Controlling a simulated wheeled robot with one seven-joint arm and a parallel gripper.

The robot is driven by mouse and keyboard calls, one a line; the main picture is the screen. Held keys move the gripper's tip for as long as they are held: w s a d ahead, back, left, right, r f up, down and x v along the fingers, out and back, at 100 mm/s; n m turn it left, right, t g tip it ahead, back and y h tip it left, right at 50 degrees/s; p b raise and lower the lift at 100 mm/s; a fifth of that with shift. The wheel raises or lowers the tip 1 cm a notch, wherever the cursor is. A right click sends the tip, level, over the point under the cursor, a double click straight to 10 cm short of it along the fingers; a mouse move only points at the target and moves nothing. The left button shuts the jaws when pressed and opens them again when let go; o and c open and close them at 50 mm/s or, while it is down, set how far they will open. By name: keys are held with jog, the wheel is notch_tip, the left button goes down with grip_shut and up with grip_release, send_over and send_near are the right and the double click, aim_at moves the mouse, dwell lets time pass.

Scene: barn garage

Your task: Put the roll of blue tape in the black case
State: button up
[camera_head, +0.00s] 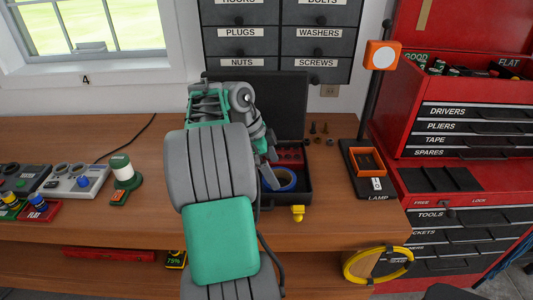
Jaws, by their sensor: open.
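The black case (305,198) stands open on the wooden workbench, its lid (282,95) raised at the back. The roll of blue tape (290,185) shows as a blue ring within the outline of the case's front part, right of my gripper. I cannot tell whether it rests on the case floor. My gripper (271,178) is open, pointing down at the left side of the roll; its fingers are partly hidden by my arm. My arm also covers the case's left side. A red insert (291,156) shows in the back of the case.
A lamp (371,160) with an orange tray stands right of the case, beside a red tool chest (468,130). Small screws (318,129) lie behind the lamp's left side. Labelled drawers (282,45) hang above.

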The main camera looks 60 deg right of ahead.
jog(key=p+v, duration=0.3)
jog(key=v, duration=0.4)
jog(key=w+a+r+n+t+h, duration=0.2)
jog(key=w+a+n+t, duration=0.2)
jog(key=w+a+n, duration=0.95)
jog(key=s+a+f+n+t+y, duration=0.1)
jog(key=a+f+n+y, duration=0.1)
jog(key=a+n, duration=0.6)
jog(key=s+a+f+n+t+y, duration=0.2)
jog(key=a+n, duration=0.7)
jog(key=a, duration=1.1)
notch_tip(320, 180, down, 3)
jog(key=shift+a+r+t, duration=0.15)
jog(key=shift+a+t, duration=0.15)
jog(key=shift+a, duration=0.1)
jog(key=shift+s+n, duration=0.1)
jog(key=shift+n, duration=0.15)
